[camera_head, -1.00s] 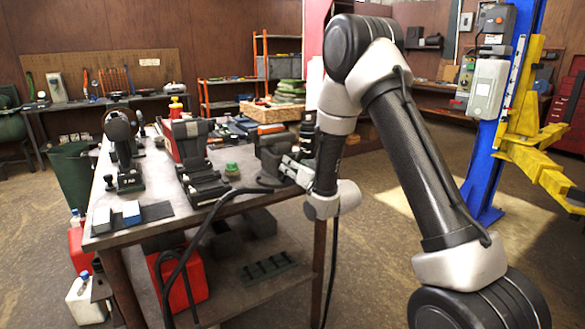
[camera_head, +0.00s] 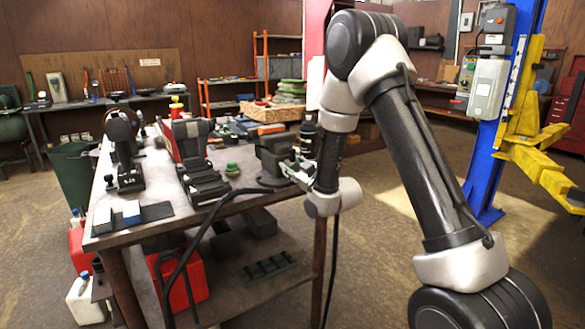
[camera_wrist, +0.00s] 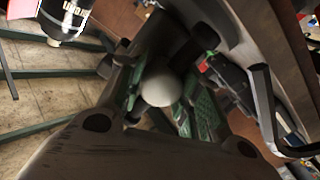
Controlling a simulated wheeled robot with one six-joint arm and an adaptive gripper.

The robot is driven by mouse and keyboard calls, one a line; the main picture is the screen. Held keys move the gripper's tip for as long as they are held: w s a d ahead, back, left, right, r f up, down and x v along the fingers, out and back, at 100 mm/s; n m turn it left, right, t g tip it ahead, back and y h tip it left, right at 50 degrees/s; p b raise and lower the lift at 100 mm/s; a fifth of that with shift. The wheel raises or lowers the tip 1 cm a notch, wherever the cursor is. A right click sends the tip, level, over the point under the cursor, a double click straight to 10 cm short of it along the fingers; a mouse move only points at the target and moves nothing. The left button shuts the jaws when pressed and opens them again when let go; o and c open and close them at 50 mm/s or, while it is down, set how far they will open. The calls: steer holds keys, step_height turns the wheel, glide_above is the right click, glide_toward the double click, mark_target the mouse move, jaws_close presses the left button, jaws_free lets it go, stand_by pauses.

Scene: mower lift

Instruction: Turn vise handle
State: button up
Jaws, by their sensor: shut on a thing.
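The dark vise (camera_head: 275,158) stands at the right end of the workbench in the head view. My gripper (camera_head: 298,172) is at its right side, at the bench edge. In the wrist view, the round, pale grey knob at the end of the vise handle (camera_wrist: 159,85) sits between the green-padded fingers of my gripper (camera_wrist: 163,95). The fingers are shut on the handle. Most of the handle's bar is hidden behind the knob and fingers. In the head view my own wrist and fingers hide the handle.
The metal workbench (camera_head: 140,226) carries a black machine vise (camera_head: 200,175), a small green-topped item (camera_head: 232,169) and other tools left of the vise. A dark bottle (camera_head: 308,135) stands close behind my gripper. A blue lift post (camera_head: 482,200) is at right, with open floor before it.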

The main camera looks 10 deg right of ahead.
steer(key=shift+n, duration=0.5)
steer(key=o, duration=1.1)
steer(key=v, duration=0.7)
steer(key=shift+s+d+r, duration=0.1)
steer(key=shift+s, duration=0.1)
